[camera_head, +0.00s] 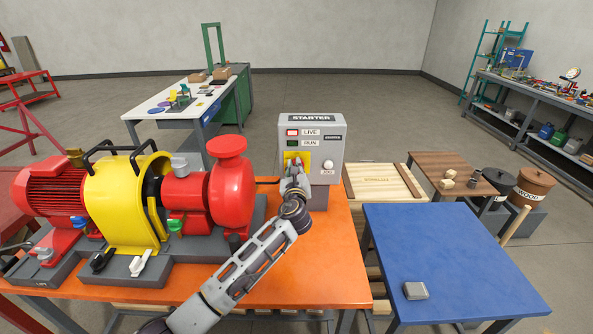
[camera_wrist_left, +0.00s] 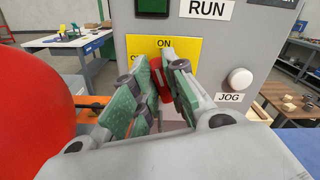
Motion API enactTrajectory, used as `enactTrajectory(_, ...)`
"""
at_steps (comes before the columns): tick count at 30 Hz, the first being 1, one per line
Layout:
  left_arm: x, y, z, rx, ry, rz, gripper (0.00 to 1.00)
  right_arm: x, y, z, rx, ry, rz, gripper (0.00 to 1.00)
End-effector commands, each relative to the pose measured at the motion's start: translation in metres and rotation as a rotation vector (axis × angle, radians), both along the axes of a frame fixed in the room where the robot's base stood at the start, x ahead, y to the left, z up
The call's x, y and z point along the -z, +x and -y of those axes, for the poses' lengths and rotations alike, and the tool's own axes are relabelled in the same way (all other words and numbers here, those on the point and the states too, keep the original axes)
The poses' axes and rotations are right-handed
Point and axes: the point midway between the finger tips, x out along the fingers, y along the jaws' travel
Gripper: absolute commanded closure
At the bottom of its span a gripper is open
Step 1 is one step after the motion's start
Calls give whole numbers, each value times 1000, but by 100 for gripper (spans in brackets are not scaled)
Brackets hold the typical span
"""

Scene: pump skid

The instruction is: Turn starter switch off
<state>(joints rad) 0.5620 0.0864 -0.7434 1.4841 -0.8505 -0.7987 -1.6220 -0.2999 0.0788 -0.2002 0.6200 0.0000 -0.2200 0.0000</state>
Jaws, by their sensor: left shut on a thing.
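The grey starter box (camera_head: 325,130) stands on the orange bench, right of the pump. Its yellow switch plate (camera_head: 306,157) also shows in the left wrist view (camera_wrist_left: 190,50), with "ON" at the top and other lettering at the left, partly covered. The red switch handle (camera_wrist_left: 164,84) shows between my left gripper's green-padded fingers. My left gripper (camera_head: 294,166) is shut on this handle, in front of the plate. The handle's exact angle is partly hidden by the fingers. My right gripper is not in view.
The red LIVE lamp (camera_head: 292,132) and dark green RUN lamp (camera_head: 292,143) sit above the switch. The white JOG button (camera_wrist_left: 239,79) is to its right. The red pump (camera_head: 230,180) stands close at left. A blue table (camera_head: 450,250) is at right.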

Motion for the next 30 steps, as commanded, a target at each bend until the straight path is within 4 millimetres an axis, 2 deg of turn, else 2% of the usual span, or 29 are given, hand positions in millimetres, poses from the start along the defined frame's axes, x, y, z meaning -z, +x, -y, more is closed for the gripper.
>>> enactTrajectory(22, 8, 0, -7, -1, -710, 1, 100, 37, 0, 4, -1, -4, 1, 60)
enactTrajectory(26, 10, 0, -8, -1, -834, -1, 100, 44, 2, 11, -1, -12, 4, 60)
enactTrajectory(30, 11, 0, -8, -2, -961, 0, 100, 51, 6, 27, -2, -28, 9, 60)
